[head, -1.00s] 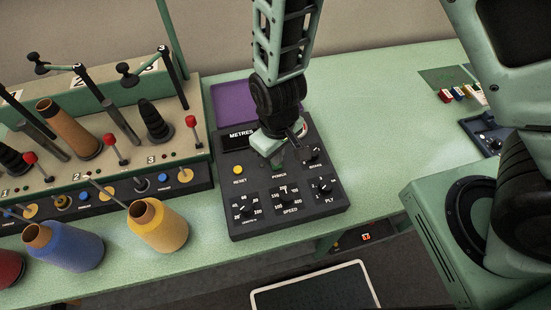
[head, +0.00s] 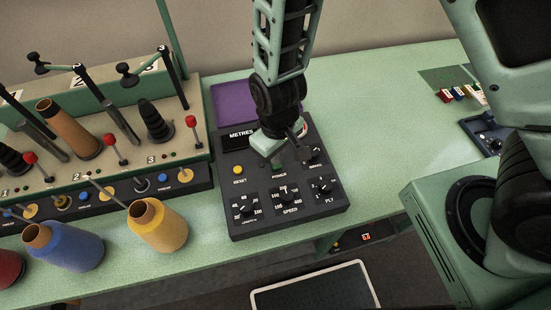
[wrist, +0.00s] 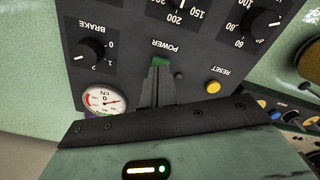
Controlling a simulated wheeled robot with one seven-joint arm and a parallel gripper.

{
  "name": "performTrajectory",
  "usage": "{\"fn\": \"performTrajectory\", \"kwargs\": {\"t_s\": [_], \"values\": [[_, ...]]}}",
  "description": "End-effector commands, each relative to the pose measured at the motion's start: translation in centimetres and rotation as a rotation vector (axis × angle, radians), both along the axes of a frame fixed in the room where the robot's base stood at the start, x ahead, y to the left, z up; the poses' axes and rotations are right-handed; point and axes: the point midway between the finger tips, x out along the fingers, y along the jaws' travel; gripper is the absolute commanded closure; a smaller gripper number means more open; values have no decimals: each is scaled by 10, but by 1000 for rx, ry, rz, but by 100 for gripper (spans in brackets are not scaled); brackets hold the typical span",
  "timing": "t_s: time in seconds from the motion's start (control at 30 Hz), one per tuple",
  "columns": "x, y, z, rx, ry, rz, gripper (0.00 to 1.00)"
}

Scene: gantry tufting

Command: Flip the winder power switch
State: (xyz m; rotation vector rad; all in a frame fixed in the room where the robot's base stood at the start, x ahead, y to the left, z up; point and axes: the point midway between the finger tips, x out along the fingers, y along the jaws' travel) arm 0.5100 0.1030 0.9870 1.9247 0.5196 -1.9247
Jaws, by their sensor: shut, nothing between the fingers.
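The winder control box (head: 240,218) is a dark panel on the bench with knobs and a METRES display. My gripper (wrist: 157,72) is shut and empty, pointing down at the panel. Its fingertips are at the green switch and partly cover it. I cannot tell whether they touch it or which way the switch is tipped.
A yellow RESET button (head: 238,170) and BRAKE, SPEED and PLY knobs (head: 324,185) surround the switch. A round gauge (wrist: 104,101) stands beside the gripper. The winder (head: 110,150) and yarn cones (head: 157,226) are at left.

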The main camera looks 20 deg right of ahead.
Motion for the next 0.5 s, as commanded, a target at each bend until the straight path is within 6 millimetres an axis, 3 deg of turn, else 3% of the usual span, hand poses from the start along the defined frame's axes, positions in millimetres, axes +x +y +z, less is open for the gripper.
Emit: {"fn": "performTrajectory", "kwargs": {"t_s": [0.5], "values": [[0,0,-7,0,0,0,100]]}}
